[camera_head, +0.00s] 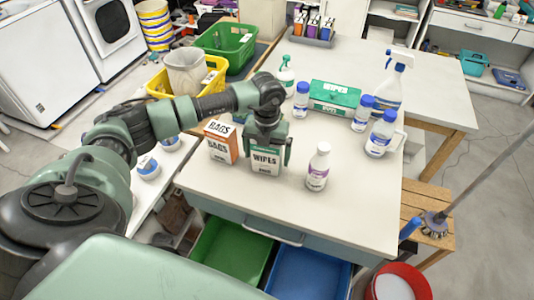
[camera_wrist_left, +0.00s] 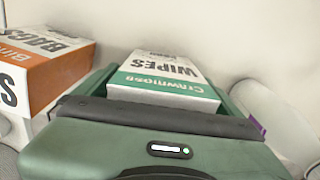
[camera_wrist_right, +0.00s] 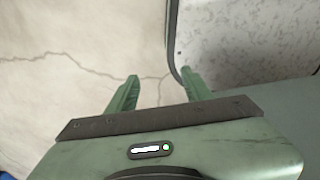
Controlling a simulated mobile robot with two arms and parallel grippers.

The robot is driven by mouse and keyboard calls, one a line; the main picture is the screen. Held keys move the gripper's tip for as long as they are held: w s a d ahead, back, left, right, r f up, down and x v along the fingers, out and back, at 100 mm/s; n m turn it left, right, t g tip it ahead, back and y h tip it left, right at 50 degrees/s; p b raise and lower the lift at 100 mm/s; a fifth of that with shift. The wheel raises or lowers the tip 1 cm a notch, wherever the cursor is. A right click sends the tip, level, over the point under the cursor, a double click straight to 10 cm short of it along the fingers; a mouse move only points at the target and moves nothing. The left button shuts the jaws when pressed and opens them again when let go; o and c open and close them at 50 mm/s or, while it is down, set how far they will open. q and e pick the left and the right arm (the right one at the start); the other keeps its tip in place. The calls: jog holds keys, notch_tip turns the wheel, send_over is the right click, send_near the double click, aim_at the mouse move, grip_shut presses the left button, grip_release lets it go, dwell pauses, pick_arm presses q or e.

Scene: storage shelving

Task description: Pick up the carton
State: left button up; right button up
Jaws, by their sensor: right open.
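A white and green carton marked WIPES (camera_head: 265,162) stands upright on the white table (camera_head: 345,225). My left gripper (camera_head: 267,145) reaches down over it from above, with one finger on each side. In the left wrist view the carton (camera_wrist_left: 165,80) fills most of the room between the fingers. I cannot tell whether both fingers press on it. My right gripper (camera_wrist_right: 160,90) is open and empty over the floor, beside a pale speckled surface.
An orange and white BAGS box (camera_head: 220,143) stands close on the left of the carton, and a white bottle (camera_head: 318,168) on its right. Spray bottles, blue-capped bottles and a green box (camera_head: 334,97) stand behind. The table's front right is clear.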

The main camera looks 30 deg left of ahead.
pick_arm(q)
jog(key=c, duration=1.1)
jog(key=shift+r, duration=0.1)
